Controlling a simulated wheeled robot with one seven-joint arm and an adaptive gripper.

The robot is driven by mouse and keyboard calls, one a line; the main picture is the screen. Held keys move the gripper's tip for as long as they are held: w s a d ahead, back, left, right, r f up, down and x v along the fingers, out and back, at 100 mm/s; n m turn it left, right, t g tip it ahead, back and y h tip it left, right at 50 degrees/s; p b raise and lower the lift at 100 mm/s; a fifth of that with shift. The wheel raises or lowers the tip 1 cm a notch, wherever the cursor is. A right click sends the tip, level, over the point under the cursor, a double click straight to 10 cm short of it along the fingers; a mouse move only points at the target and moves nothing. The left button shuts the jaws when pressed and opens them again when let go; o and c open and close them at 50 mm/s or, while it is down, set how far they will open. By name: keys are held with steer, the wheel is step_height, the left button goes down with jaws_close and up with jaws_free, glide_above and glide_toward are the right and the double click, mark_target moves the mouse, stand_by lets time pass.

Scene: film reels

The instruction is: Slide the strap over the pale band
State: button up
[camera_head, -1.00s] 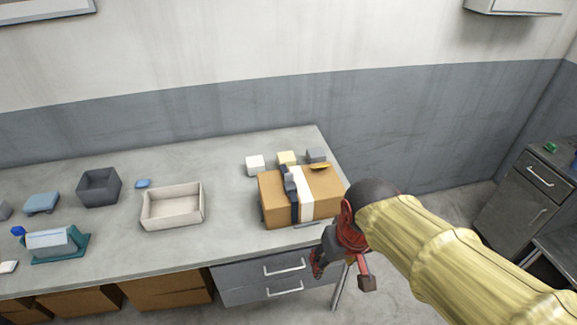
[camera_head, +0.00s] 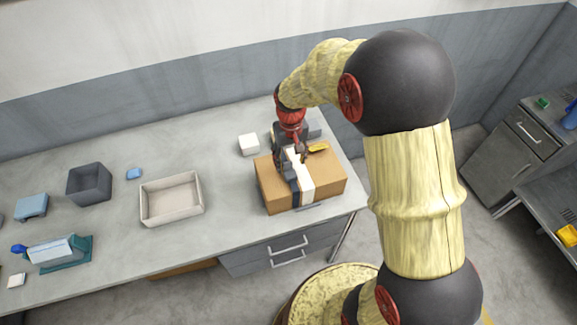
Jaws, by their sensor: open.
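A brown cardboard box (camera_head: 328,183) sits near the right end of the grey workbench. A dark strap (camera_head: 295,191) runs across its top and down its front face. A pale band (camera_head: 305,184) lies just to the right of the strap, side by side with it. My gripper (camera_head: 292,160) is over the back part of the box top, at the strap's upper end, with its fingers pointing down. It is open. Whether a finger touches the strap cannot be told. The gripper hides the back of the strap and part of the band.
A white block (camera_head: 249,144) and a grey block (camera_head: 314,130) stand behind the box. A yellow item (camera_head: 319,147) lies at its back edge. An open beige tray (camera_head: 171,199) and a dark bin (camera_head: 89,184) stand to the left, with bare bench between tray and box.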

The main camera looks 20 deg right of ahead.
mark_target(290, 173)
step_height(290, 173, down, 7)
steer(key=shift+r, duration=0.1)
steer(key=shift+c, duration=1)
steer(key=c, duration=1.1)
jaws_close()
